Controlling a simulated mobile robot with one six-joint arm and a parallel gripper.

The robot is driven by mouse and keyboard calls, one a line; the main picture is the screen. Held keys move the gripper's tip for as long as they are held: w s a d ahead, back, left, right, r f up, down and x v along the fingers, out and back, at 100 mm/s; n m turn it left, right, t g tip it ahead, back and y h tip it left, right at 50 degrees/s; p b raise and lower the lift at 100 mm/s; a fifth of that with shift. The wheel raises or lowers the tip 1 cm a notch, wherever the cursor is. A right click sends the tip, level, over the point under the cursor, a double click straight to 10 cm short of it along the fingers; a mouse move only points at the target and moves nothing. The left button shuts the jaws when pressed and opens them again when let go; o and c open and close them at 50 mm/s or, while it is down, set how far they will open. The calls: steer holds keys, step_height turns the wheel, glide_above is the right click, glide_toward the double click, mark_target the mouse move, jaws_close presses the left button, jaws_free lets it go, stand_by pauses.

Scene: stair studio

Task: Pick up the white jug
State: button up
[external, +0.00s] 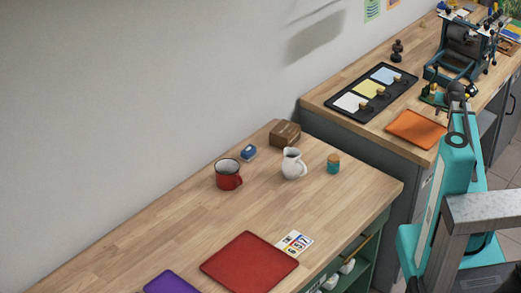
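The white jug (292,164) stands upright on the wooden worktop (180,215), near its far right part. Its handle points right and its mouth is open at the top. My teal arm (451,165) is at the right edge of the view, well apart from the jug. A dark joint (458,90) shows at the arm's upper end. My gripper's fingers cannot be made out there, and nothing of my arm touches the jug.
A red mug (228,175) stands left of the jug, a brown box (285,134) behind it, and a teal jar (333,163) to its right. A blue item (248,153) lies near the mug. A red mat (249,264) lies in front. A second counter (330,88) adjoins.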

steer(key=a+n, duration=0.1)
steer(key=a, duration=0.6)
steer(key=a+r+n+g+y+p, duration=0.1)
steer(key=a, duration=0.5)
steer(key=a+r+n+y+p, duration=0.1)
steer(key=a, duration=0.6)
steer(key=shift+s+a+g, duration=0.3)
steer(key=shift+s, duration=0.05)
steer(key=s+a+r+n+g+p, duration=0.1)
steer(key=s+a, duration=0.2)
steer(key=a, duration=0.5)
steer(key=s+a+r+n+g+p, duration=0.1)
steer(key=s+a, duration=0.2)
steer(key=a, duration=0.6)
steer(key=n+g+p, duration=0.3)
steer(key=n+p, duration=0.1)
steer(key=n, duration=0.2)
glide_toward(295, 167)
steer(key=shift+s+d+r+h, duration=0.15)
steer(key=shift+s+d+r, duration=0.35)
steer(key=shift+d, duration=0.1)
steer(key=shift+s+d+r+h, duration=0.15)
steer(key=shift+s+d+r, duration=0.2)
steer(key=shift+d+r, duration=0.25)
steer(key=shift+f, duration=0.1)
steer(key=shift+d+f, duration=0.1)
steer(key=shift+f+p, duration=0.65)
steer(key=shift+f, duration=3.6)
